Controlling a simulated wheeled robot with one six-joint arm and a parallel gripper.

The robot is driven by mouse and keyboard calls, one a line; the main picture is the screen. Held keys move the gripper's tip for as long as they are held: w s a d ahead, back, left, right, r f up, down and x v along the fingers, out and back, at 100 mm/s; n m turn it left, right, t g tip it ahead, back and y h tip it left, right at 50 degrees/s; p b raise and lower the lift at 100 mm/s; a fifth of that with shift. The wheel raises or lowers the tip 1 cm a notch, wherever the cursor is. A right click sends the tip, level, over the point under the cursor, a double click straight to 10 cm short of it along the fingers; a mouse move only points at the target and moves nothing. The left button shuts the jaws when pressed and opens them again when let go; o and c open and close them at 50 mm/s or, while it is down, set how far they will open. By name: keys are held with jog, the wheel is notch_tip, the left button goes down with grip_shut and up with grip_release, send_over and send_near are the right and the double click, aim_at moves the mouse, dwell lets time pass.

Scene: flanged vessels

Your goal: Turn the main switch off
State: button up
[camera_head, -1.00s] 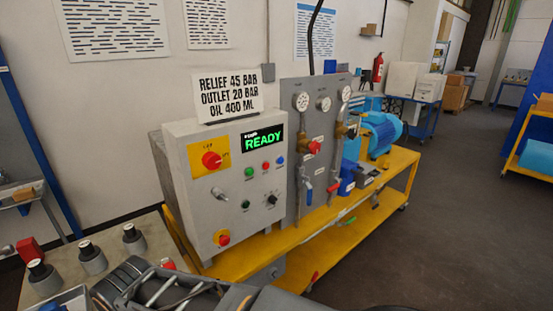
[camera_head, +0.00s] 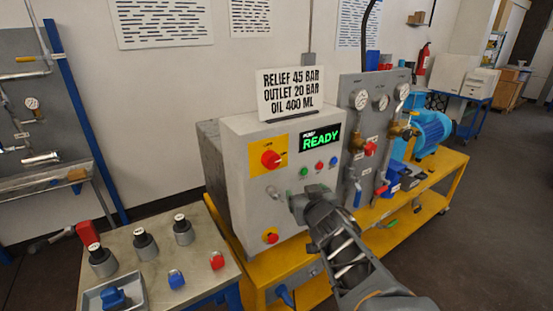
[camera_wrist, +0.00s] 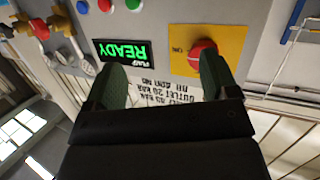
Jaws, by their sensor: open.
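The main switch (camera_head: 270,159) is a red rotary knob on a yellow plate, at the upper left of the grey control box (camera_head: 236,176). In the upside-down wrist view the red knob (camera_wrist: 203,46) is at upper right, its lower part overlapped by one fingertip. My gripper (camera_head: 301,202) is in front of the box, below and to the right of the switch in the head view. In the wrist view my gripper (camera_wrist: 162,62) has its two green-grey fingers wide apart with nothing between them. I cannot tell whether the fingertip touches the knob.
A green READY display (camera_head: 320,139) and small coloured buttons are on the box. A sign (camera_head: 291,93) stands on top. A lower red knob on yellow (camera_head: 271,236) is near the box's bottom. Gauges and valves are on a panel (camera_head: 372,110) at right. A side table (camera_head: 205,262) holds several parts.

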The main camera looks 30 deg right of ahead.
aim_at(274, 163)
jog(key=shift+a+r+n+t+y+p, duration=0.95)
jog(key=shift+r+n+t+y+p, duration=0.75)
jog(key=shift+y, duration=1.5)
jog(key=w+p, duration=0.1)
jog(key=w, duration=0.3)
jog(key=w+a+p, duration=0.1)
jog(key=w, duration=0.7)
jog(key=shift+a+r+p, duration=0.2)
jog(key=shift+r+p, duration=0.1)
jog(key=shift+p, duration=0.1)
jog(key=shift+c, duration=0.5)
jog(key=c, duration=0.8)
